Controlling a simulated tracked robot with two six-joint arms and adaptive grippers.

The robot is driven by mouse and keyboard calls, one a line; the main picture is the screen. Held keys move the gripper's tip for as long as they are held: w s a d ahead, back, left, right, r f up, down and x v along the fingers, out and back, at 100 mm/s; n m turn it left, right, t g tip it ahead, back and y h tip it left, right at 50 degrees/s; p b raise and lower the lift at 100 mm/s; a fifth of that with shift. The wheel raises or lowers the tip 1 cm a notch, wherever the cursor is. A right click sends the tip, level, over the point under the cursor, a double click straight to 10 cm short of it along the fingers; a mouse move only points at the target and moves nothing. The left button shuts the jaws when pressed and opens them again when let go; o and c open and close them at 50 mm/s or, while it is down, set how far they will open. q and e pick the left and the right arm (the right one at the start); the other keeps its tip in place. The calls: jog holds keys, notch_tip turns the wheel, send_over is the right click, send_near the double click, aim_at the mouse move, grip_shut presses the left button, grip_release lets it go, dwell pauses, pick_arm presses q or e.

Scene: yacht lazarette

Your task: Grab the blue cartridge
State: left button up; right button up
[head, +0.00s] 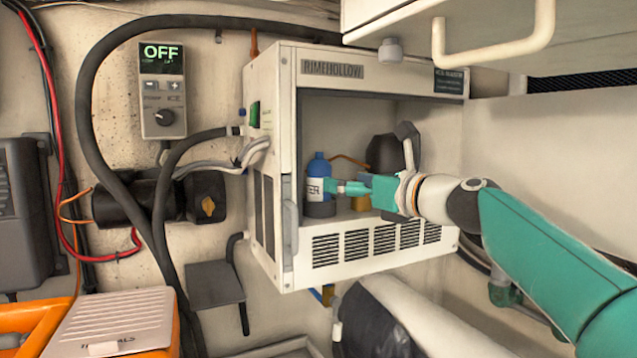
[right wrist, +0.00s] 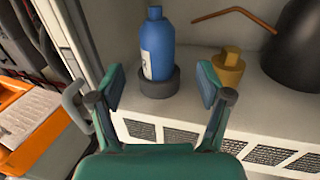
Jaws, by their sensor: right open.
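The blue cartridge (head: 318,178) stands upright in a dark round base (head: 319,209) inside the open white cabinet (head: 352,115). Its white label is partly hidden by my right gripper in the head view. My right gripper (head: 350,188) reaches into the cabinet from the right. In the right wrist view the blue cartridge (right wrist: 157,46) stands ahead, between the lines of the two open fingers. The right gripper (right wrist: 165,88) is open and empty, with the cartridge beyond its fingertips. My left gripper is not in view.
A brass fitting (right wrist: 228,68) and a dark rounded body (right wrist: 300,45) with a copper tube stand right of the cartridge. The cabinet's door edge and handle (head: 290,232) are at its left. A cupboard with a handle (head: 495,45) overhangs at upper right.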

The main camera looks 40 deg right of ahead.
aim_at(320, 175)
jog(key=w, duration=0.2)
jog(key=shift+w+r, duration=0.15)
jog(key=shift+w, duration=0.2)
jog(key=w+p, duration=0.2)
jog(key=w, duration=0.2)
jog(key=shift+w+r, duration=0.1)
jog(key=shift+w, duration=0.6)
jog(key=shift+c, duration=0.2)
jog(key=c, duration=1.3)
